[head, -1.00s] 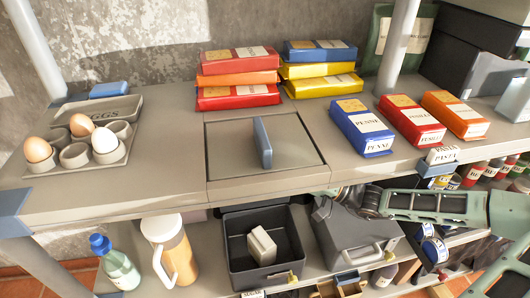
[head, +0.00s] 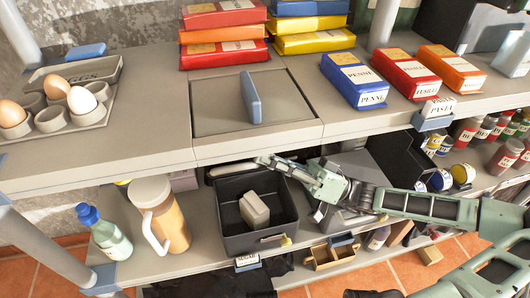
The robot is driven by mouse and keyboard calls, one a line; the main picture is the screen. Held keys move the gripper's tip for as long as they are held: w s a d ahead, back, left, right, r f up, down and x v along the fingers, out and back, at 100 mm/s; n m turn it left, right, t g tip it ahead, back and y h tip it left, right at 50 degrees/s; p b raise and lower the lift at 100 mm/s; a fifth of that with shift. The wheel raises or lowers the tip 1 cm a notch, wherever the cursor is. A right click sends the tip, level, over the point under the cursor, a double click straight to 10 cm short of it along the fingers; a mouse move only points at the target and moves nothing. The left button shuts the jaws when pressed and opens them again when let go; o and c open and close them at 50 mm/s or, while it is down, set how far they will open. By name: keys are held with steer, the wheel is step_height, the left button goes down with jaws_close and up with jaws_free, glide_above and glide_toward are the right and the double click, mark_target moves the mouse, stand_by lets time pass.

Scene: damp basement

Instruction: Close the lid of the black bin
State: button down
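The black bin (head: 287,222) stands on the lower shelf with its top open. A pale block (head: 254,209) lies inside it, and a small brass-coloured latch shows on its front. A pale-edged strip (head: 228,170) behind the bin, under the upper shelf, may be part of its raised lid; most of that area is hidden by the shelf. My gripper (head: 268,163) reaches in from the right, under the upper shelf's front edge, with its tips by the bin's back right rim. I cannot tell whether it touches anything or how far its fingers are apart.
A grey lidded case (head: 340,216) stands right of the bin, partly behind my arm. A jug (head: 160,215) and a bottle (head: 104,236) stand left. The upper shelf (head: 150,115) holds eggs, pasta boxes and a flat panel with a blue handle (head: 251,97), close above my gripper.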

steer(key=shift+d, duration=0.1)
stand_by(0.3)
steer(key=d, duration=1.3)
steer(key=shift+s+f, duration=0.25)
steer(key=shift+f, duration=0.1)
